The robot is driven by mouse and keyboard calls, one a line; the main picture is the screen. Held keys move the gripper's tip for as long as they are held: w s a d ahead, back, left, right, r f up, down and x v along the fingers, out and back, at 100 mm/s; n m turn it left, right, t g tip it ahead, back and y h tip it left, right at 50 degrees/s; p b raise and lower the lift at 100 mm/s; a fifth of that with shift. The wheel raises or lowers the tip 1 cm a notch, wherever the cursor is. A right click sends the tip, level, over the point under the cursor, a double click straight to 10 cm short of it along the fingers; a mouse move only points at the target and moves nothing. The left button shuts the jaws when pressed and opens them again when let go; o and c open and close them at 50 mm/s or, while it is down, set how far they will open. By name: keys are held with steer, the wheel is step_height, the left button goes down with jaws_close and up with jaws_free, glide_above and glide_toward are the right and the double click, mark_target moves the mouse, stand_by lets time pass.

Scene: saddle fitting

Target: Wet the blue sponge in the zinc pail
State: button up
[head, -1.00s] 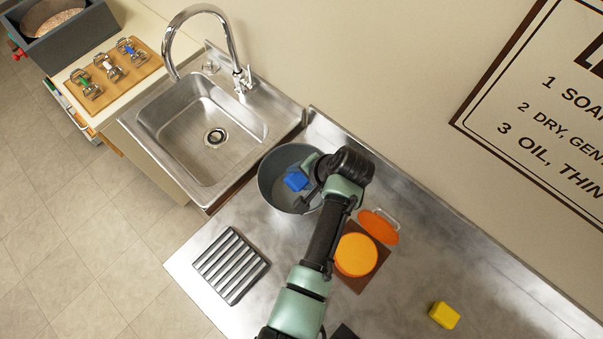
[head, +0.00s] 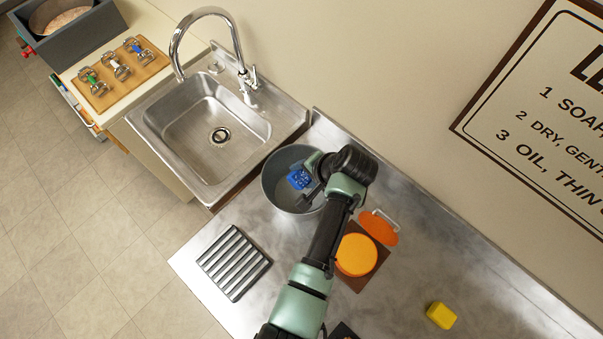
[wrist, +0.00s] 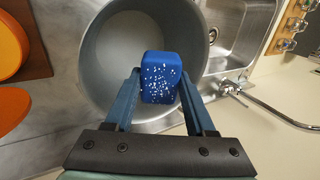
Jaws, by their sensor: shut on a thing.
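The blue sponge (head: 299,179) is in my gripper (wrist: 160,88), which is shut on it. In the wrist view the sponge (wrist: 161,78) sits between the two fingers, with pale droplets or specks over its face. The zinc pail (head: 270,187) stands on the metal counter beside the sink. My gripper and the sponge are over or inside the pail's mouth; I cannot tell exactly how deep. In the wrist view the grey pail (wrist: 105,58) surrounds the sponge. My wrist hides the pail's right side in the head view.
The sink (head: 205,130) with its tall tap (head: 180,40) is left of the pail. A slatted rack (head: 234,263), an orange tin (head: 356,256) with its lid (head: 379,228), and a yellow sponge (head: 441,315) are on the counter. The counter's right part is mostly clear.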

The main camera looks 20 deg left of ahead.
mark_target(304, 176)
steer(key=shift+r+p, duration=2.35)
steer(key=shift+r, duration=0.35)
steer(key=shift+r+p, duration=0.6)
steer(key=shift+r, duration=1.3)
